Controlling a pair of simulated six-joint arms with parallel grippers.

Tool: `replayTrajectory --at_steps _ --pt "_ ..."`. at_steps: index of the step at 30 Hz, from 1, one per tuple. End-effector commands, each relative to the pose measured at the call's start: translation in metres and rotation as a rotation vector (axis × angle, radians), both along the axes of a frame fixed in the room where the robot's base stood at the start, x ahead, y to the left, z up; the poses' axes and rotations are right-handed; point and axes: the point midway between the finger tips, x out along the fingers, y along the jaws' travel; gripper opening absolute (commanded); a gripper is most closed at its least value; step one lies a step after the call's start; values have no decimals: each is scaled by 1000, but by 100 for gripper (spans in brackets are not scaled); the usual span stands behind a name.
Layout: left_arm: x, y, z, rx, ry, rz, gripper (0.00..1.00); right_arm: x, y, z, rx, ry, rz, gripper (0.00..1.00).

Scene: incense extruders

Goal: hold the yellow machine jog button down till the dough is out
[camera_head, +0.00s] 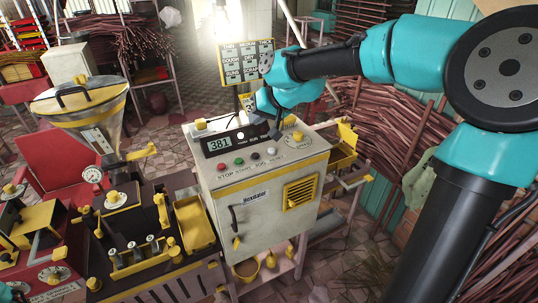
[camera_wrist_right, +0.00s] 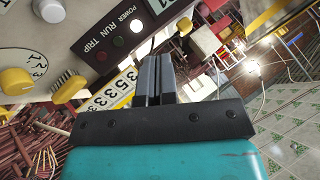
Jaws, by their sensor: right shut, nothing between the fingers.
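The grey control cabinet (camera_head: 262,183) with yellow trim stands in the middle of the head view. The small labels include STOP, START and JOG. My right gripper (camera_head: 274,133) is over the cabinet's top, behind the row. Its fingers (camera_wrist_right: 153,78) are shut and empty in the wrist view, near the indicator lamps (camera_wrist_right: 120,40). Contact with a button cannot be seen. I cannot make out dough.
A yellow dial (camera_head: 298,137) sits right of the buttons. The extruder's steel hopper (camera_head: 85,105) and yellow tray (camera_head: 194,222) are on the left. A sign board (camera_head: 246,62) stands behind the cabinet. Bundled sticks (camera_head: 375,135) fill the right side.

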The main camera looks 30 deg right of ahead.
Motion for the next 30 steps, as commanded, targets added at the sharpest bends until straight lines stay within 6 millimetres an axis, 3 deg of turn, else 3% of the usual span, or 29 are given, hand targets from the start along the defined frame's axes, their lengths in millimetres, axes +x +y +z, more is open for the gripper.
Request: replayTrajectory --at_steps 14,30 --pt "0 0 0 0 0 0 57 0 0 -8 0 2 0 0" --pt "0 0 0 0 0 0 57 0 0 -66 0 2 0 0"
